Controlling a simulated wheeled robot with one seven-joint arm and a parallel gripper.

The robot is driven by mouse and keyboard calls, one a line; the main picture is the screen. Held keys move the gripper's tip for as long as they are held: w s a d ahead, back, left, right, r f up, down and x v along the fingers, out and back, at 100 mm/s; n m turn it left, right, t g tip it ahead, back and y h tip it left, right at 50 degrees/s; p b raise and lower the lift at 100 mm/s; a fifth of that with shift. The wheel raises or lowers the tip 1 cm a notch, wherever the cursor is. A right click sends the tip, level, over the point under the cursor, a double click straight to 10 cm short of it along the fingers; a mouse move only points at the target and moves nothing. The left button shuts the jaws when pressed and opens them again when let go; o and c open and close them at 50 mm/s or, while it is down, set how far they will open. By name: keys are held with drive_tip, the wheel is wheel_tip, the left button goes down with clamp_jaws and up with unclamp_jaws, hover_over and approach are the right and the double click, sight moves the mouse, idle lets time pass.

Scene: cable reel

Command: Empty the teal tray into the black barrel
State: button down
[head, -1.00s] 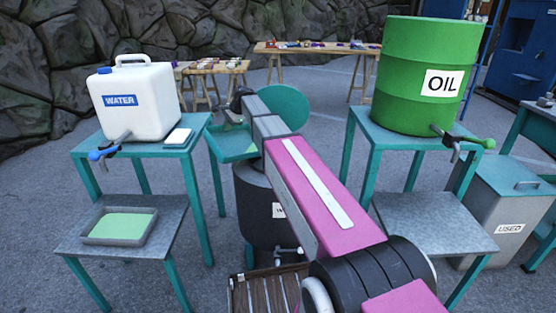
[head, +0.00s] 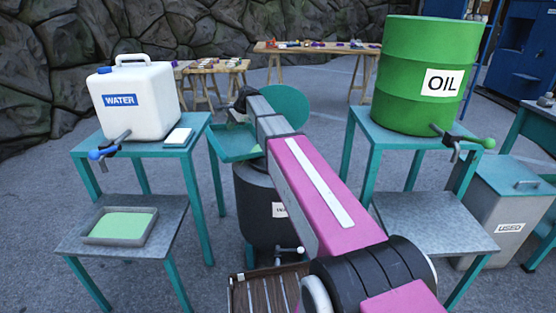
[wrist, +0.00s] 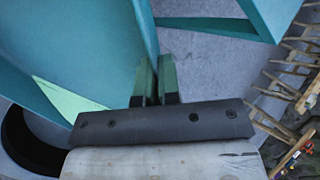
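The teal tray (head: 228,149) is in the air over the back left of the black barrel (head: 252,212) in the head view. It looks tilted; in the wrist view the tray (wrist: 75,40) shows a wedge of pale green liquid (wrist: 68,100) gathered at its lower side. My gripper (wrist: 155,65) has its green fingers closed on the tray's edge. In the head view my gripper (head: 234,116) is small and partly hidden by my arm. The barrel's dark rim (wrist: 14,135) shows at the lower left of the wrist view. My arm hides part of the barrel's opening.
A teal round disc (head: 288,103) stands behind the barrel. A left table (head: 160,153) holds a water container (head: 135,105), with a grey tray of green liquid (head: 118,226) on its shelf. A green oil drum (head: 410,85) stands on the right table. A slatted crate (head: 262,290) is in front.

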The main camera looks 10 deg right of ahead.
drive_tip(key=shift+s+d+r, duration=0.2)
drive_tip(key=shift+s+d, duration=0.05)
drive_tip(key=shift+d, duration=0.2)
drive_tip(key=shift+s+d+r+t+y+p, duration=0.3)
drive_tip(key=shift+d+r+y, duration=0.15)
drive_tip(key=shift+d+r, duration=0.15)
drive_tip(key=shift+s+d+r+t+y+p, duration=0.2)
drive_tip(key=shift+s+d+r+y, duration=0.05)
drive_tip(key=shift+d+r+y, duration=0.3)
idle(0.6)
drive_tip(key=shift+s+d+r+t+y, duration=0.15)
drive_tip(key=shift+s+d+r+y, duration=0.15)
drive_tip(key=shift+d+r, duration=0.2)
drive_tip(key=shift+s+d+r+t+y, duration=0.2)
drive_tip(key=shift+d+r+y, duration=0.15)
drive_tip(key=shift+d+r, duration=0.1)
drive_tip(key=shift+s+d+r+t+y, duration=0.15)
drive_tip(key=shift+s+d+r+y, duration=0.15)
drive_tip(key=shift+d+r, duration=0.2)
idle(0.3)
drive_tip(key=shift+s+d+r+t+y+p, duration=0.15)
drive_tip(key=shift+s+d+r+y, duration=0.1)
drive_tip(key=shift+d+r+y, duration=0.2)
drive_tip(key=shift+s+d+r+t+y+p, duration=0.2)
drive_tip(key=shift+d+r+y, duration=0.1)
drive_tip(key=shift+d, duration=0.25)
